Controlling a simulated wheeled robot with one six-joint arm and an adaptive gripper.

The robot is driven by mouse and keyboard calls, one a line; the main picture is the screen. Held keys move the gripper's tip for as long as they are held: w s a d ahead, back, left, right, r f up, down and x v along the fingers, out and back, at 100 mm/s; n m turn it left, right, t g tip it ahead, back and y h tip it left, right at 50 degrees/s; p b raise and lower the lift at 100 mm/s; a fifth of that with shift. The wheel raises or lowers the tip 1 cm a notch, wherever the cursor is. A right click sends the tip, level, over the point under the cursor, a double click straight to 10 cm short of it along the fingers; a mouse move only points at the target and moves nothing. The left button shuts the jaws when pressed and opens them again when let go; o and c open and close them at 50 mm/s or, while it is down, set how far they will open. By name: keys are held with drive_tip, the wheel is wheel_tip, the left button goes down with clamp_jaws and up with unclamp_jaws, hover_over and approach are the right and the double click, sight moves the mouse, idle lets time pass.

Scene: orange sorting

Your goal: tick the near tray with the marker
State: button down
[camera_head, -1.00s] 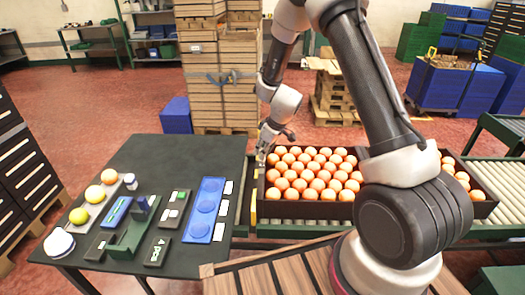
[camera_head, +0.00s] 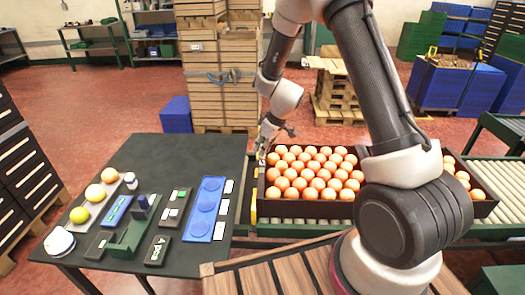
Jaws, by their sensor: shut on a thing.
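My gripper (camera_head: 264,150) is small in the view, at the far left corner of the dark tray of oranges (camera_head: 257,196). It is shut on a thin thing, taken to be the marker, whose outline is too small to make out. I cannot tell whether its tip touches the tray. The tray is full of oranges in rows and sits on the roller conveyor; my arm hides part of its right side.
The dark table (camera_head: 190,150) at left holds a blue three-well plate (camera_head: 205,210), white cards, a green stand (camera_head: 130,238), small dark boxes and a strip of fruit (camera_head: 97,203). Stacked wooden crates (camera_head: 218,85) stand behind. Conveyor rollers (camera_head: 500,172) lie to the right.

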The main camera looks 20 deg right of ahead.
drive_tip(key=shift+r, duration=2.6)
